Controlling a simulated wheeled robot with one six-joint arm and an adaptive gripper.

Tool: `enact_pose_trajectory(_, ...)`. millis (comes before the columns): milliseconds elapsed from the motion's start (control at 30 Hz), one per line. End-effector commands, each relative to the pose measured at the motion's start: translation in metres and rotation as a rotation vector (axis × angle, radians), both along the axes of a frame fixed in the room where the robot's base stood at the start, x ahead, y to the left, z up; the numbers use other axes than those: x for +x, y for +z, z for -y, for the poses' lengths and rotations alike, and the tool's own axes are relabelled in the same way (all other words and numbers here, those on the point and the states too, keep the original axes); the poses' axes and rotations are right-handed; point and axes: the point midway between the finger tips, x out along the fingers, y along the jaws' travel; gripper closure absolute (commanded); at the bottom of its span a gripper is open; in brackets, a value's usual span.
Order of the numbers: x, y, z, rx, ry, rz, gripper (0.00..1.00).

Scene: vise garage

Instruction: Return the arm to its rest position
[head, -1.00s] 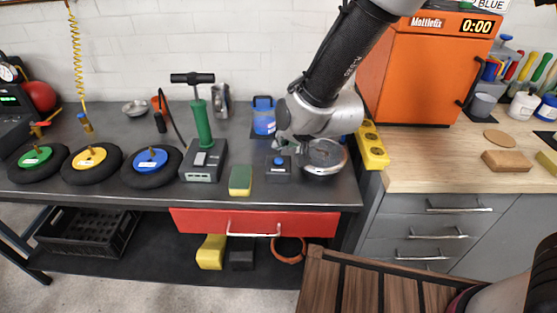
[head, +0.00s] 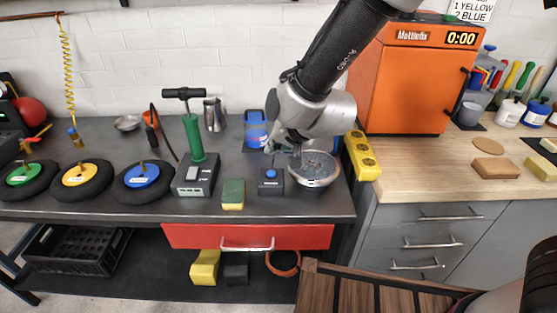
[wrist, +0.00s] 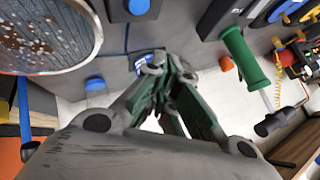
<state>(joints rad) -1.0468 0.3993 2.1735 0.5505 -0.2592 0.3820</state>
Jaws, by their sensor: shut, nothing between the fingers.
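My gripper (head: 277,143) hangs over the right part of the dark bench (head: 105,204), above and beside the round grey disc (head: 314,172) and the small box with a blue button (head: 271,181). In the wrist view the green-padded fingers of my gripper (wrist: 172,70) come together at their tips with nothing between them. The wrist view also shows the speckled disc (wrist: 45,30) at upper left and the blue button (wrist: 138,6) at the top. My arm reaches in from the upper right in the head view.
A green pump (head: 194,137), a sponge (head: 233,194) and several wheels with coloured hubs, including a blue one (head: 142,176), stand on the bench. An orange oven (head: 405,90) stands to the right on a wooden counter (head: 440,180). A red drawer (head: 200,236) is below the bench top.

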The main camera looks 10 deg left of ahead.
Motion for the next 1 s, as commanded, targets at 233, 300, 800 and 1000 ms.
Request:
enact_pose_trajectory(233,-0.014,-0.012,0.004,-0.069,0.07,-0.035,1.0)
enact_pose_trajectory(300,-0.032,-0.027,0.015,-0.146,0.143,-0.082,1.0)
enact_pose_trajectory(800,-0.09,0.055,0.259,-0.56,0.466,-0.314,1.0)
enact_pose_trajectory(1000,-0.117,0.114,0.397,-0.616,0.313,-0.327,1.0)
